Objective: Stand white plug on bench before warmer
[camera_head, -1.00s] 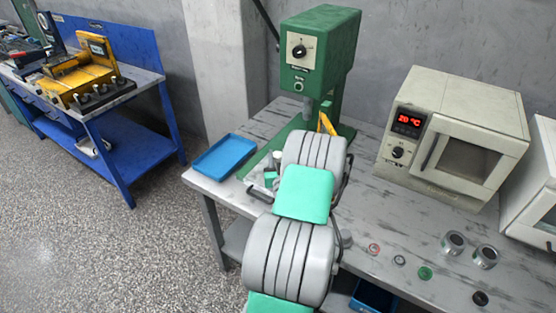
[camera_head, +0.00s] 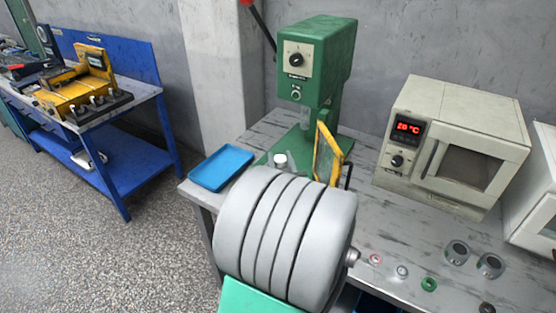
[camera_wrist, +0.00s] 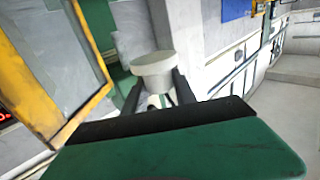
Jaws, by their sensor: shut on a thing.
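The white plug (camera_wrist: 152,68) is a short, pale round piece with a wider top. In the wrist view my gripper (camera_wrist: 158,90) is shut on it, with one dark finger on each side. In the head view the plug (camera_head: 280,160) shows as a small white spot just beyond my grey arm link, in front of the green press. Most of my gripper is hidden there by my arm. The warmer (camera_head: 450,145) is a beige box with a red 20 °C display and a windowed door, standing on the bench (camera_head: 400,235) to the right.
The green press (camera_head: 315,70) has a yellow-framed guard (camera_head: 327,155) close to my gripper. A blue tray (camera_head: 221,167) lies at the bench's left edge. Several rings and two metal cups (camera_head: 457,252) lie before the warmer. Bare bench lies between the press and warmer.

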